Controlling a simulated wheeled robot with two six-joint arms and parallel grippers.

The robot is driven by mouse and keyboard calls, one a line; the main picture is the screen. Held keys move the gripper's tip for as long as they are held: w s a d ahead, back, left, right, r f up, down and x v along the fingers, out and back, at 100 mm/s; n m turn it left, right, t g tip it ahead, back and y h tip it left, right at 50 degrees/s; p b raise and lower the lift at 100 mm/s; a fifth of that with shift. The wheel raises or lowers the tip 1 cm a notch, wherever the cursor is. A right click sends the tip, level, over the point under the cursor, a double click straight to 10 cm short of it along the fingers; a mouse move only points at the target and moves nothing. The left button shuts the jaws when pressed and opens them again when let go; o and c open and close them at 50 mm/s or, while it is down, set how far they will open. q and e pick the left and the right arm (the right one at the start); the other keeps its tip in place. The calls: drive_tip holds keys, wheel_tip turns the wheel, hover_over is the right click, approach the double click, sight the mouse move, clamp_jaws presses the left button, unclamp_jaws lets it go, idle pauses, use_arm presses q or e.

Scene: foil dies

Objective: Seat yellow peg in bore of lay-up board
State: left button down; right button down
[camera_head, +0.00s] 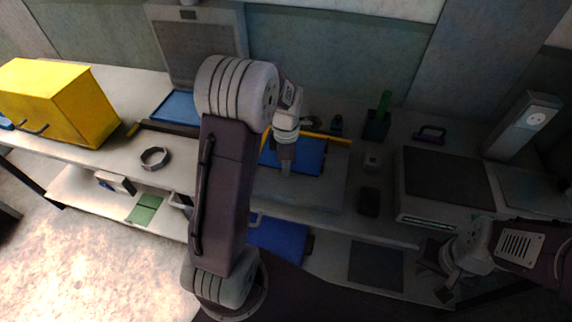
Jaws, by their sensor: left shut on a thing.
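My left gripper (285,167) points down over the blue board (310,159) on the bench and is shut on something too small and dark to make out. The yellow peg cannot be told for certain. A thin yellow bar (325,137) runs along the back of the blue board, partly behind my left gripper. I cannot tell whether the blue board is the lay-up board, and no bore shows clearly. My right gripper (432,280) is at lower right, away from the board, with its fingers apart and nothing visible between them.
A yellow box (60,100) and a grey ring (155,157) are at left. A dark holder (376,125) with a green piece, a purple handle (429,134) and a large dark-topped machine (447,180) are at right. A blue bin (278,240) is below the bench.

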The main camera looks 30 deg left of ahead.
use_arm(q)
drive_tip(key=shift+f, duration=0.15)
drive_tip(key=c, duration=1.4)
unclamp_jaws()
drive_tip(key=shift+c, duration=0.2)
wheel_tip(320, 180, up, 12)
drive_tip(key=p, duration=0.2)
drive_tip(key=s+d+f+m, duration=0.3)
drive_tip(key=s+m, duration=0.3)
drive_tip(key=m, duration=0.5)
drive_tip(key=s+d+f+m+t, duration=0.1)
drive_tip(key=s+d+f+m, duration=0.3)
drive_tip(key=m, duration=0.8)
wheel_tip(320, 180, down, 2)
drive_tip(key=s, duration=0.2)
drive_tip(key=shift+s+d+f, duration=0.2)
drive_tip(key=shift+s+d, duration=0.05)
drive_tip(key=shift+s, duration=0.1)
